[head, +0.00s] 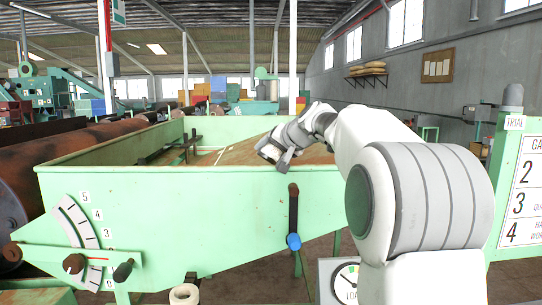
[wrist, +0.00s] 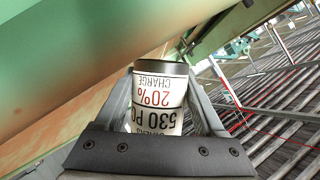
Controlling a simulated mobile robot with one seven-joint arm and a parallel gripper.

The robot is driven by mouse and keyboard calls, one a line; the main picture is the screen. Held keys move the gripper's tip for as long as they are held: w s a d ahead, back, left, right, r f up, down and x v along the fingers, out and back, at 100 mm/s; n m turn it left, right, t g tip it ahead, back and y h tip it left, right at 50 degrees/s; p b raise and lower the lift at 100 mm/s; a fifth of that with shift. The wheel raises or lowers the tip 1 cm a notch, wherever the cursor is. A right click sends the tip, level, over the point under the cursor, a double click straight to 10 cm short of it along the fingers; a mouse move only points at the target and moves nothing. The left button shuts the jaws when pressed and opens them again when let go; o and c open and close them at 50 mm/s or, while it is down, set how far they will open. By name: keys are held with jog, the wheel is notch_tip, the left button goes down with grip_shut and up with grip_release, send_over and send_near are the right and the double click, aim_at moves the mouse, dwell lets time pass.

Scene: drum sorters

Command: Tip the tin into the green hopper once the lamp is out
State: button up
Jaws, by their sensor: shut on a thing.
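The tin (wrist: 158,108) has a white label with "20% CHARGE" and "530" upside down in the wrist view, and a dark rim at its top end. My gripper (wrist: 162,95) is shut on it, one finger on each side. In the head view my gripper (head: 281,160) is at the near rim of the green hopper (head: 190,215), towards its right; the tin is not clearly distinguishable there. I cannot tell the tin's contents. A grey, unlit cap that looks like the lamp (head: 513,97) tops the post marked "TRIAL" at the right.
A lever with a blue knob (head: 293,242) hangs on the hopper's front. A numbered scale with a pointer arm (head: 80,262) is at its left. A load dial (head: 346,280) stands low in front. A rusty drum (head: 95,165) lies behind on the left.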

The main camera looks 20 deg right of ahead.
aim_at(260, 152)
jog(key=a+n+h+p, duration=0.1)
jog(key=a+n+h, duration=0.1)
jog(key=shift+s+a+n, duration=0.1)
jog(key=shift+a+n, duration=0.05)
jog(key=shift+n, duration=0.25)
jog(key=shift+a+n+t+h+p, duration=0.3)
jog(key=shift+n+h+p, duration=0.2)
jog(key=shift+h, duration=0.1)
jog(key=shift+a+n+h, duration=0.2)
jog(key=shift+n+h, duration=0.3)
jog(key=shift+d+f, duration=0.1)
notch_tip(260, 152, up, 4)
jog(key=p, duration=0.2)
jog(key=shift+p, duration=0.4)
jog(key=shift+s, duration=0.1)
